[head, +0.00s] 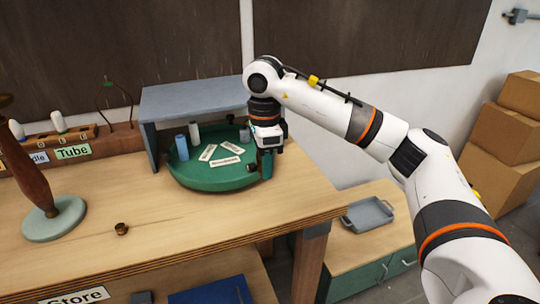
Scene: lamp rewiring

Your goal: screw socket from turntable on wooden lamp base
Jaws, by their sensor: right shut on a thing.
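The green round turntable (200,181) stands on the bench under a grey shelf. Blue and grey cylinders and white labels are on it. My right gripper (267,152) points down over its right side. It is shut on a small dark green cylinder (266,166); whether this is the socket I cannot tell. A dark round piece (252,168) lies beside it. The wooden lamp base (33,175), a brown turned stem, leans on a pale green disc (55,219) at the left. My left gripper is not in view.
A small brass piece (121,228) lies on the bench (200,232) between lamp and turntable. The grey shelf (195,96) covers the turntable's back. A wooden rack labelled Tube (74,152) stands behind. A grey tray (367,215) sits on the lower cabinet. The bench front is mostly clear.

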